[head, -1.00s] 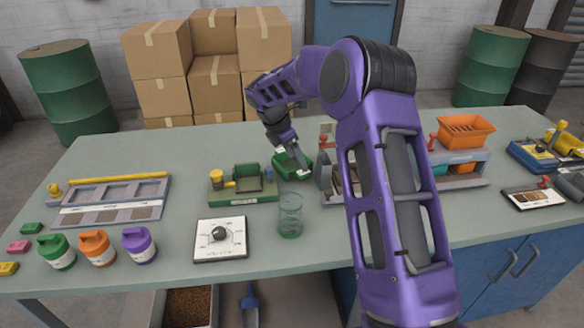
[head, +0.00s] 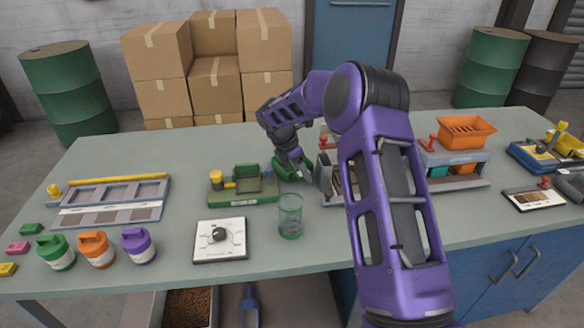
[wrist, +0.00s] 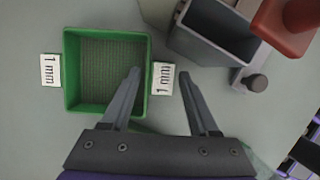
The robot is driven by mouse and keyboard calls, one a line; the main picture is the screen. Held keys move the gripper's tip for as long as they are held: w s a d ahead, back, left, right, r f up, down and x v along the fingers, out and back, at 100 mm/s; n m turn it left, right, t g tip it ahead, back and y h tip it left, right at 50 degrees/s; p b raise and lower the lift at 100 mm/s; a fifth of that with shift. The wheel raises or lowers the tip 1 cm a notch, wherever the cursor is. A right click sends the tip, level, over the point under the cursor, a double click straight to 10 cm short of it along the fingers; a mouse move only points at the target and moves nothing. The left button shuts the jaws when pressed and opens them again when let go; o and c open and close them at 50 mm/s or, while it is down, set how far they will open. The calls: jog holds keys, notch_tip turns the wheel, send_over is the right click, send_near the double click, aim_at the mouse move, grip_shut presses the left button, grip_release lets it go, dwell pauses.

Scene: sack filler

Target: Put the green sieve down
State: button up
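The green sieve (wrist: 106,110) is a square box with a mesh floor and a white "1 mm" tag on each of two opposite sides. It appears to rest flat on the grey-green table. In the head view the sieve (head: 283,173) shows only partly beside my gripper (head: 297,165). In the wrist view my gripper (wrist: 159,73) is open. Its left finger overlaps the sieve's right wall and its right finger is beyond the right-hand tag (wrist: 163,79). There is a gap between each fingertip and that tag. Whether the fingertips are above the sieve or down beside its wall is hard to tell.
A grey open-topped box (wrist: 215,48) and a red part (wrist: 288,22) are close on the right in the wrist view. A green stand (head: 240,188) is left of the sieve. The table behind the sieve is clear.

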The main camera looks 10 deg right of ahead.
grip_shut()
jog(key=shift+r, duration=0.15)
